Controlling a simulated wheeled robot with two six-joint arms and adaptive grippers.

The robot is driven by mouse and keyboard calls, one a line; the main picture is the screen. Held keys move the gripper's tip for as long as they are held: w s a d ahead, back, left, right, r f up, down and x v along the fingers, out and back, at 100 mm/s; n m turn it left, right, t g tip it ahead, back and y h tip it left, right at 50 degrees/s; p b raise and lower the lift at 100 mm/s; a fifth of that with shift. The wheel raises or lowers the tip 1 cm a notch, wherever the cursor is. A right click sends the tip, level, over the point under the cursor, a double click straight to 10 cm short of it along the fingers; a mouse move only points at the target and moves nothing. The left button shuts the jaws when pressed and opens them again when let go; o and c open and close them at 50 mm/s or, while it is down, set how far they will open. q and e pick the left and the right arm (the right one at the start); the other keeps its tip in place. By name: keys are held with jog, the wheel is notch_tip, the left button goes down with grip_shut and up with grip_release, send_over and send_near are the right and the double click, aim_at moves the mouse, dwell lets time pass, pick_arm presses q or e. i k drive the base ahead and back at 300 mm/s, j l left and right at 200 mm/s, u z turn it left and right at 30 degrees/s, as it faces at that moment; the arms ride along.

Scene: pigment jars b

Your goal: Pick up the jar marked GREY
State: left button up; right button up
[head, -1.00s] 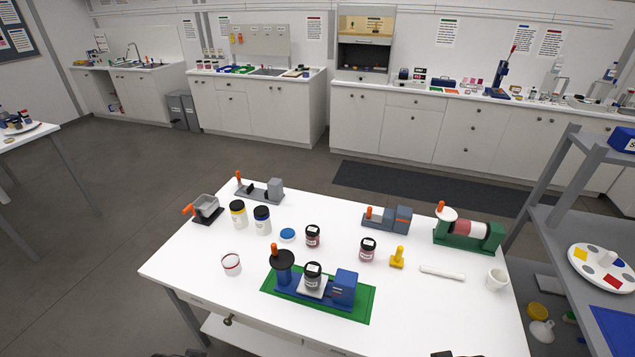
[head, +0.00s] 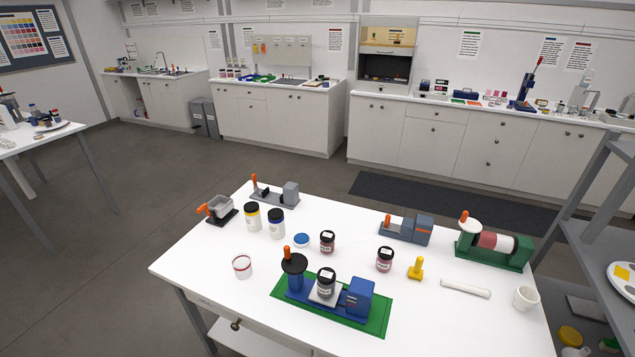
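A dark-lidded jar (head: 326,284) with dark grey contents and a pale label stands upright on the white plate of a blue device (head: 358,297), on a green mat (head: 377,317). Two similar jars with dark lids and reddish contents stand on the white table: one jar (head: 327,243) behind the device, another jar (head: 384,261) further right. The label words are too small to read surely; the jar on the device looks the greyest. Neither of my grippers is in view.
A yellow-lidded jar (head: 252,217), a blue-banded jar (head: 276,224), a blue lid (head: 301,240) and a red-rimmed cup (head: 242,267) stand left. A yellow stamp-like piece (head: 416,268), a white rod (head: 465,288) and a white mortar (head: 525,298) lie right. The table's front left is clear.

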aim_at(327, 276)
jog(key=j+z, duration=0.1)
jog(key=z, duration=0.35)
jog(key=i+j+z, duration=0.2)
jog(key=j+z, duration=0.2)
jog(key=j, duration=0.75)
jog(key=i+j+z, duration=0.1)
jog(key=j+z, duration=0.3)
jog(key=j, duration=1.15)
